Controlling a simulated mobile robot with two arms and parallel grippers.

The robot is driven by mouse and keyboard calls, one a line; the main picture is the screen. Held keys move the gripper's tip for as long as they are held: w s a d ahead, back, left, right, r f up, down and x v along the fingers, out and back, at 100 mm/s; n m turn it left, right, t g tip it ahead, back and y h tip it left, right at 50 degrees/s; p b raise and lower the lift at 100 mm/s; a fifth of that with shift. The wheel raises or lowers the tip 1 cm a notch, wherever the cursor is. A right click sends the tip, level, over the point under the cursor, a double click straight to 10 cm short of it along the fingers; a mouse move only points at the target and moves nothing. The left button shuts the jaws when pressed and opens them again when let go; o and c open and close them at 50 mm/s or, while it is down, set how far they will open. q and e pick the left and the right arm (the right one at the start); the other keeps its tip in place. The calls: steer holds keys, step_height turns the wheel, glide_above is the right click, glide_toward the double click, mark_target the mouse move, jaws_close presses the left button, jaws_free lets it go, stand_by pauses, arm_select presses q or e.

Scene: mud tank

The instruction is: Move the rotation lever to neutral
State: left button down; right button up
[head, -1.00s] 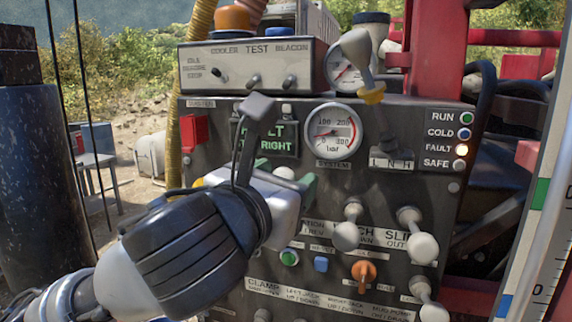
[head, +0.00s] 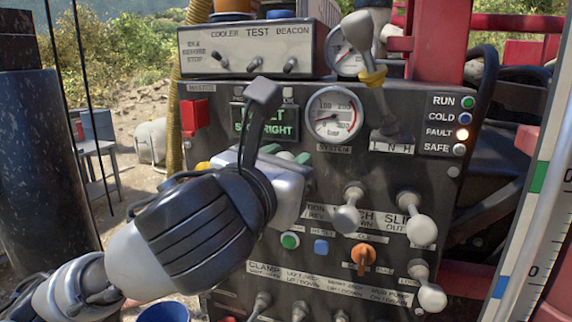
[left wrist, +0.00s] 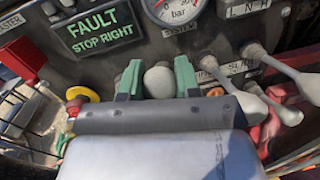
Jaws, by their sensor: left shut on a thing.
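My left gripper (head: 286,155) reaches in from the left in front of the control panel. Its two green fingers are shut on a pale rounded lever knob, which shows between them in the left wrist view (left wrist: 158,81). This looks like the rotation lever; the label beside it is partly covered and only its ending "TION" shows in the head view. The lever's shaft and base are hidden behind the gripper. The display (head: 264,123) reads "FAULT STOP RIGHT", partly covered in the head view. My right gripper is not in view.
More pale-knobbed levers stand close to the right, the nearest (head: 346,217) beside my gripper and another (head: 420,229) under "SLIP". An orange knob (head: 361,257) and a tall lever (head: 357,30) are also on the panel.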

arm_select(q)
steer(key=f+t+b, duration=0.1)
steer(key=b, duration=0.3)
steer(key=s+f+t+h+b, duration=0.1)
steer(key=f+b, duration=0.1)
steer(key=b, duration=0.2)
steer(key=s+f+t+h+b, duration=0.1)
steer(key=t+b, duration=0.1)
steer(key=b, duration=0.2)
steer(key=shift+a+f+m+b, duration=0.3)
steer(key=shift+f+m, duration=0.1)
steer(key=c, duration=0.8)
jaws_free()
steer(key=shift+s, duration=0.1)
